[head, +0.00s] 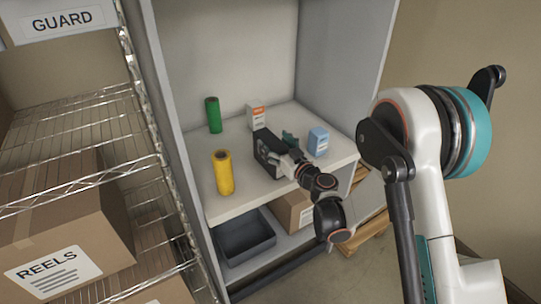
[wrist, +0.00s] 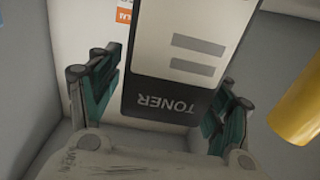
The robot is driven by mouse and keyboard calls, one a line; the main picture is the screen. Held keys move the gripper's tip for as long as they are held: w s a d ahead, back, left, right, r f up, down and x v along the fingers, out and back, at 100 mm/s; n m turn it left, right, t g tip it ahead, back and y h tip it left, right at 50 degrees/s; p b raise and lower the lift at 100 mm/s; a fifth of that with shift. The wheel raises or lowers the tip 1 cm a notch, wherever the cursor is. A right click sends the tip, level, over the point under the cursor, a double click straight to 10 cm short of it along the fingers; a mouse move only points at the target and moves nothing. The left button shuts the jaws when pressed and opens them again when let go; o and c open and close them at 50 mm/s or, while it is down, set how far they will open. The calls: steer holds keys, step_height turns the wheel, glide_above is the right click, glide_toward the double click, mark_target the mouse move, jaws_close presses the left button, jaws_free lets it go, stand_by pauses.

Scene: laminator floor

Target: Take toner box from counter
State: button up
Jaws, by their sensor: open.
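The toner box (head: 264,149) is a dark box standing on the white counter (head: 245,195) inside an open cabinet. In the wrist view the toner box (wrist: 190,65) shows a pale face with grey bars and a black end marked TONER. My gripper (head: 281,146) is at the box, partly covering it in the head view. In the wrist view my gripper (wrist: 170,68) is open, with one teal finger on each side of the box. A gap shows between the left finger and the box. The right fingertip looks close to it; contact cannot be told.
On the counter stand a green roll (head: 213,115), a yellow roll (head: 222,173), an orange-and-white box (head: 257,117) and a blue-and-white box (head: 318,141). Below are a dark tray (head: 243,241) and a carton (head: 291,211). A wire rack (head: 75,135) with cartons is at left.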

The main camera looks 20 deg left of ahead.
steer(key=shift+x, duration=1.3)
jaws_close()
